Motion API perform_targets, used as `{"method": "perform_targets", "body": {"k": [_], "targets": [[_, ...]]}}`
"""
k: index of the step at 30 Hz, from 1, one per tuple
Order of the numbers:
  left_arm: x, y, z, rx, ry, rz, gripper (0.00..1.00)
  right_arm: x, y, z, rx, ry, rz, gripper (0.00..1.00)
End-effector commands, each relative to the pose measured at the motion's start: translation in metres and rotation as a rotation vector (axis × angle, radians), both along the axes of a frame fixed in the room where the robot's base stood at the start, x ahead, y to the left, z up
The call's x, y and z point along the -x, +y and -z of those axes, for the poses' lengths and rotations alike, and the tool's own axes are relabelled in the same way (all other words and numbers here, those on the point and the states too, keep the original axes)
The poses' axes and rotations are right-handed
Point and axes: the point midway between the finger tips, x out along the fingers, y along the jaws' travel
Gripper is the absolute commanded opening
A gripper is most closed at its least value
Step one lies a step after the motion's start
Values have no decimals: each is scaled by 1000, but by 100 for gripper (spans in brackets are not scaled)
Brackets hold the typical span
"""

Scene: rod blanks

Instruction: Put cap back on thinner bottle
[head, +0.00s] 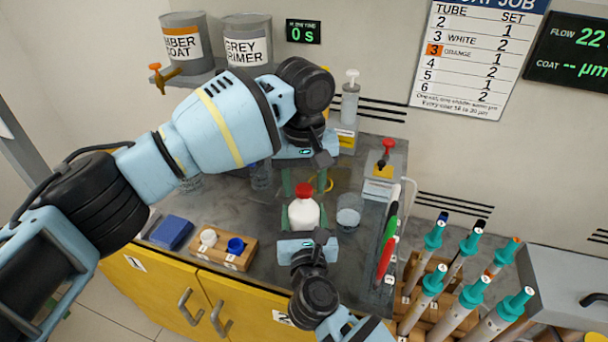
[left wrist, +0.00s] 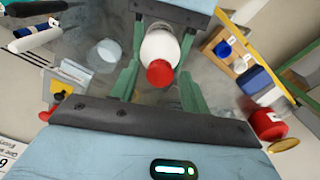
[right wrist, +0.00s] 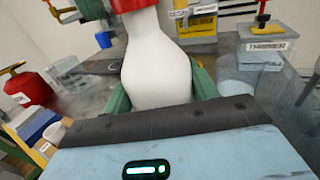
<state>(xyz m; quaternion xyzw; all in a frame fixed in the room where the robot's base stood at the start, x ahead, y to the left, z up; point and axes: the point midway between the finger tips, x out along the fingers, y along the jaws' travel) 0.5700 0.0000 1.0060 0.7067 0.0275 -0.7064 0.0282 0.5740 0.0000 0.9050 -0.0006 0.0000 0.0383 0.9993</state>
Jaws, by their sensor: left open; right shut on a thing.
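The white bottle (head: 304,215) stands upright near the front of the grey bench, with a red cap (head: 304,190) on top of its neck. I cannot tell whether the cap is screwed tight. My right gripper (right wrist: 160,95) is shut on the bottle's body (right wrist: 153,65) from the front, green fingers on both sides. The cap's lower edge (right wrist: 132,5) shows at the top of the right wrist view. My left gripper (left wrist: 160,88) is open, its fingers apart on either side of the cap (left wrist: 159,73) and not visibly touching it.
A clear cup (head: 349,214) stands right of the bottle. A wooden block (head: 234,258) with a white and a blue cup is at the left, beside a blue sponge (head: 170,232). A dispenser with a red top (head: 385,165) is behind right. Racked teal-topped tubes (head: 433,238) crowd the right.

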Motion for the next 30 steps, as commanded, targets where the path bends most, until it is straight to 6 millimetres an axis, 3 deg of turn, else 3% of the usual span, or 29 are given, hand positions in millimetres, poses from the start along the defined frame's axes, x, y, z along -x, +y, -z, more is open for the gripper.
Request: {"method": "perform_targets", "body": {"k": [5, 15, 22, 30], "targets": [[0, 0, 0, 0, 0, 0, 45, 0, 0, 0, 0, 0, 0, 0], [0, 0, 0, 0, 0, 0, 0, 0, 0, 0, 0, 0, 0, 0], [0, 0, 0, 1, 1, 81, 0, 0, 0, 0, 0, 0, 0, 0], [0, 0, 1, 1, 1, 485, 0, 0, 0, 0, 0, 0, 0, 0]]}}
